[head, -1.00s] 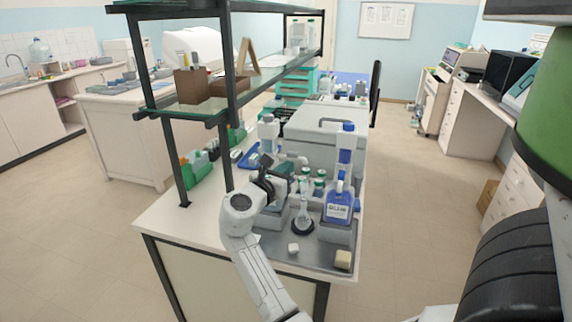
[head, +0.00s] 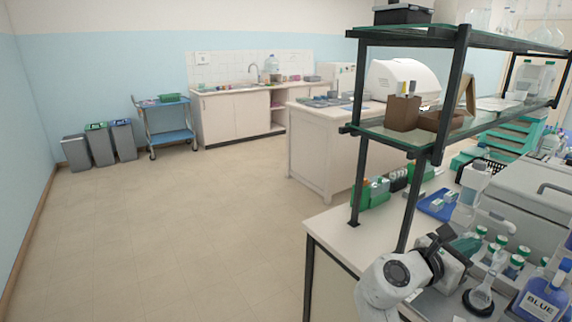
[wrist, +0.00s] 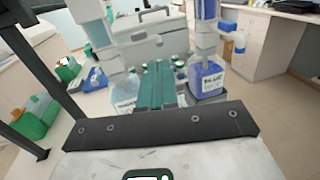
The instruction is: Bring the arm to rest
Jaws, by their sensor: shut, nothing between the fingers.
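My gripper (head: 467,244) is at the lower right of the head view, above the near end of the bench (head: 340,238). In the wrist view its two teal fingers (wrist: 160,86) are together with nothing between them. A bottle of blue liquid marked BLUE (head: 540,302) stands to the right of the gripper; it also shows in the wrist view (wrist: 207,80). Several green-capped bottles (head: 498,242) and a flask on a dark round base (head: 478,299) stand close by. My gripper partly hides the things behind it.
A shelf frame with dark posts (head: 413,200) rises from the bench beside my arm. A blue tray (head: 436,205) and a large grey box (head: 525,190) stand farther back. A blue trolley (head: 172,137) and bins (head: 98,143) are far left. The floor (head: 190,230) on the left is clear.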

